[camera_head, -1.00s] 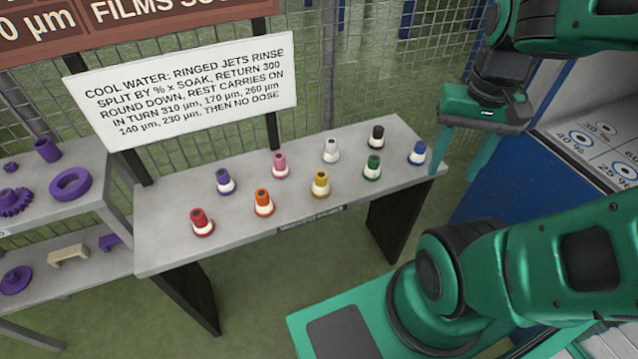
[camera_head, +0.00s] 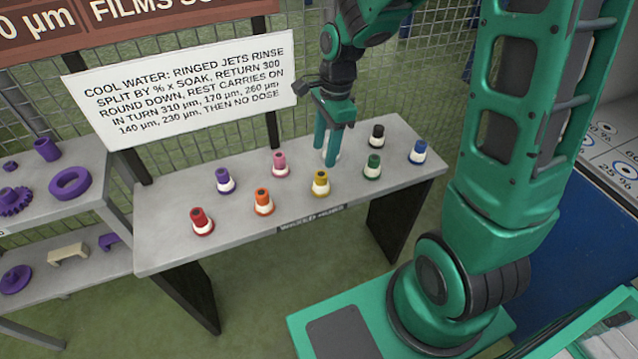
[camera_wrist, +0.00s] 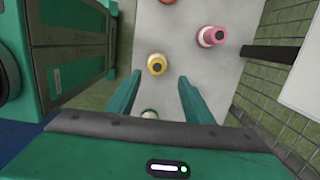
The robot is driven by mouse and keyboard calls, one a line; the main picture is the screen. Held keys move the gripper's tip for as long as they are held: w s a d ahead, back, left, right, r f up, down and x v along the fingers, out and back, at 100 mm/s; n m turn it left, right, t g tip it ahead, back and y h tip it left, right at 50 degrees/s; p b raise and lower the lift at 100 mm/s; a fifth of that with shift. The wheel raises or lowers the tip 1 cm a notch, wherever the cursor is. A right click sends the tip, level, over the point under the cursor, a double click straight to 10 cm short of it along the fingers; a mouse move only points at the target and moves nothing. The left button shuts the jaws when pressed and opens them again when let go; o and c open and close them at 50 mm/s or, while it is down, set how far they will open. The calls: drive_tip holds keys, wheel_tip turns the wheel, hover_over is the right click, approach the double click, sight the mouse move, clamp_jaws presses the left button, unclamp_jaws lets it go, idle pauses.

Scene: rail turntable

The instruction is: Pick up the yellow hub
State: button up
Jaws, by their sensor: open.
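The yellow hub (camera_head: 320,184) stands upright on the grey table in the front row, between the orange hub (camera_head: 264,202) and the green hub (camera_head: 373,167). It has a pale collar and a yellow base. In the wrist view the yellow hub (camera_wrist: 157,65) shows just beyond the fingertips, roughly in line with the gap between them. My gripper (camera_head: 326,158) points down above the table, behind the yellow hub in the head view. The wrist view shows the gripper (camera_wrist: 159,79) open too.
The table (camera_head: 175,245) also carries red (camera_head: 202,222), purple (camera_head: 225,181), pink (camera_head: 280,165), black (camera_head: 377,137) and blue (camera_head: 418,153) hubs. A white sign (camera_head: 190,90) and mesh fence stand behind. A shelf (camera_head: 90,265) with purple parts is at left.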

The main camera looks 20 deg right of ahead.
sight(322, 174)
drive_tip(key=f, duration=0.5)
drive_tip(key=shift+a+f, duration=0.1)
drive_tip(key=shift+a, duration=0.2)
drive_tip(key=f, duration=0.3)
drive_tip(key=shift+s+a+f, duration=0.2)
drive_tip(key=shift+s+f, duration=0.1)
drive_tip(key=shift+f, duration=0.05)
drive_tip(key=shift+a+f, duration=0.1)
drive_tip(key=shift+f, duration=0.7)
drive_tip(key=shift+w, duration=0.1)
clamp_jaws()
